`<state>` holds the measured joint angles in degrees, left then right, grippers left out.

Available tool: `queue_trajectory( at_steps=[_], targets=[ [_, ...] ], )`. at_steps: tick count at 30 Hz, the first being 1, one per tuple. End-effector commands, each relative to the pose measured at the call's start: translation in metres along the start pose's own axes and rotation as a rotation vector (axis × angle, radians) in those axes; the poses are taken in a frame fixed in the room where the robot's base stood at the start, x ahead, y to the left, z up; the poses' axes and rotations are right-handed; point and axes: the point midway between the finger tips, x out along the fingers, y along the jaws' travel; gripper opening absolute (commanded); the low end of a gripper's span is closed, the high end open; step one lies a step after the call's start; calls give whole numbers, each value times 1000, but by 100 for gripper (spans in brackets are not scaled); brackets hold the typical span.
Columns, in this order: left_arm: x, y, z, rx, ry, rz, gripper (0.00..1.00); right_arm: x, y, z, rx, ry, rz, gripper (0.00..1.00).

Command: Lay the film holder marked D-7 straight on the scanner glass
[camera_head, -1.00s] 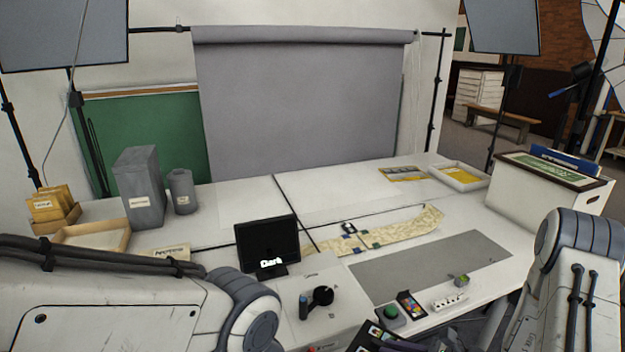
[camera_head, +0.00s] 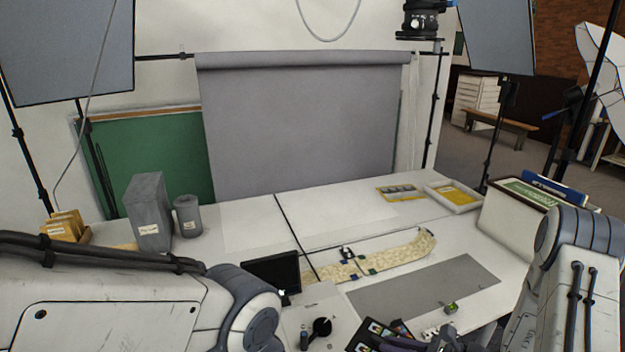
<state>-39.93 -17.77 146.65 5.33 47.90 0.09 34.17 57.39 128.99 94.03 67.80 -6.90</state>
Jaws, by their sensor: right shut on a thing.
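A dark film holder (camera_head: 369,334) with small coloured frames shows at the bottom edge, partly cut off. No D-7 mark can be read on it. My right gripper (camera_head: 405,343) shows only in part at the bottom edge and is shut on this holder, in front of the table's near edge. My left gripper is out of view; only my left arm shows. I cannot make out the scanner glass for certain. A flat grey panel (camera_head: 425,287) lies bare on the table beyond the right gripper.
A white unit with a black knob (camera_head: 321,327) and a dark monitor (camera_head: 272,272) stand left of the holder. A patterned strip (camera_head: 405,253) lies behind the grey panel. The back middle is clear.

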Motion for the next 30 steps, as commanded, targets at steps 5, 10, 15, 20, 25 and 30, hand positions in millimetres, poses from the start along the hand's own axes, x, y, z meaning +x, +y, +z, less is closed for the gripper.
queue_trajectory(
  at_steps=[5,10,15,20,25,30],
  targets=[
    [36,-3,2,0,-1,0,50,14,0,-34,0,0,0,0],
    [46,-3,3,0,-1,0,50,18,0,-42,0,-1,0,0],
    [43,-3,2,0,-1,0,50,16,0,-40,0,0,0,0],
    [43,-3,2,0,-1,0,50,16,0,-40,0,0,0,0],
    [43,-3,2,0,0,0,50,16,0,-40,0,0,0,0],
    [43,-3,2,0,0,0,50,17,0,-40,0,0,1,0]
  ],
)
